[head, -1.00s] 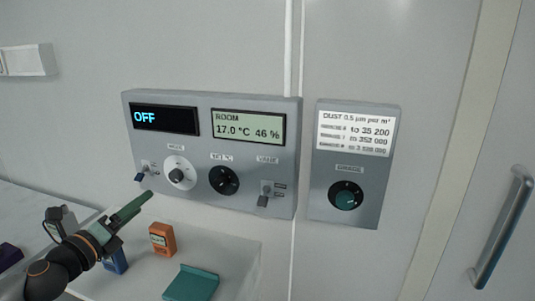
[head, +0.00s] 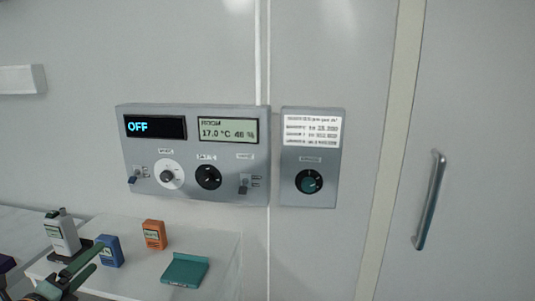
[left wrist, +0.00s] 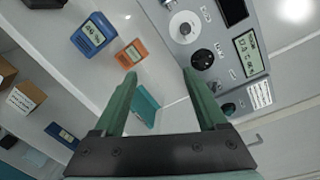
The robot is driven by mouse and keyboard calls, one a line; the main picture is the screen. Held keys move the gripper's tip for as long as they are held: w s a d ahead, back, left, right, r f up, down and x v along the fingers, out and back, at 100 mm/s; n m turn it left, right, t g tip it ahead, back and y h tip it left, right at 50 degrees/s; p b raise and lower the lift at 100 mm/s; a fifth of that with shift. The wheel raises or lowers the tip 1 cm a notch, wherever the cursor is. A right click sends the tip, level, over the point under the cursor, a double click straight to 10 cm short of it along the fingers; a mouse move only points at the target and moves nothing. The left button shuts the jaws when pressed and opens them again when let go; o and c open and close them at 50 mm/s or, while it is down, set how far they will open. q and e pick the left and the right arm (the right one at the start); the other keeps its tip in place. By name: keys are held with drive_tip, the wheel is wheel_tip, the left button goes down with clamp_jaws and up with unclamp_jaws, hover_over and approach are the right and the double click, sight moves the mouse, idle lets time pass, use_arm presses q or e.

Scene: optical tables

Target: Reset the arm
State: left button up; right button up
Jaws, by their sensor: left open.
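My left gripper (head: 82,262) is at the lower left of the head view, in front of the white table. In the left wrist view its two green fingers (left wrist: 160,98) stand wide apart with nothing between them touching either finger. The wall control panel (head: 245,155) reads OFF on one display and ROOM 17.0 °C 46 % on the other. It has a white knob (head: 169,175), a black knob (head: 208,177) and small toggle levers. The gripper is apart from the panel, below and left of it. My right gripper is in neither view.
A white table (head: 225,240) holds a blue device (head: 110,251), an orange device (head: 154,235), a teal tray-like item (head: 186,269) and a white-grey instrument (head: 62,232). A dust panel (head: 310,150) with a teal knob hangs right of the controls. A door handle (head: 431,200) is further right.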

use_arm(q)
drive_tip(key=s+d+f+n+g, duration=0.2)
drive_tip(key=s+f+n, duration=0.15)
drive_tip(key=f, duration=0.45)
drive_tip(key=s+d+f+n+g, duration=0.1)
drive_tip(key=s+d+f+n, duration=0.15)
drive_tip(key=f+n, duration=0.4)
drive_tip(key=s+d+f+n+g, duration=0.15)
drive_tip(key=s+f, duration=0.25)
drive_tip(key=f, duration=0.5)
drive_tip(key=s+d+f+n+g+h, duration=0.1)
drive_tip(key=s+d+f+n, duration=0.4)
drive_tip(key=d, duration=0.4)
drive_tip(key=s+d+f+n+g+h, duration=0.1)
drive_tip(key=s+d+f+n+g, duration=0.1)
drive_tip(key=s+d+f+n, duration=0.3)
drive_tip(key=d, duration=0.4)
drive_tip(key=shift+d+f+n, duration=0.25)
drive_tip(key=shift+n, duration=0.1)
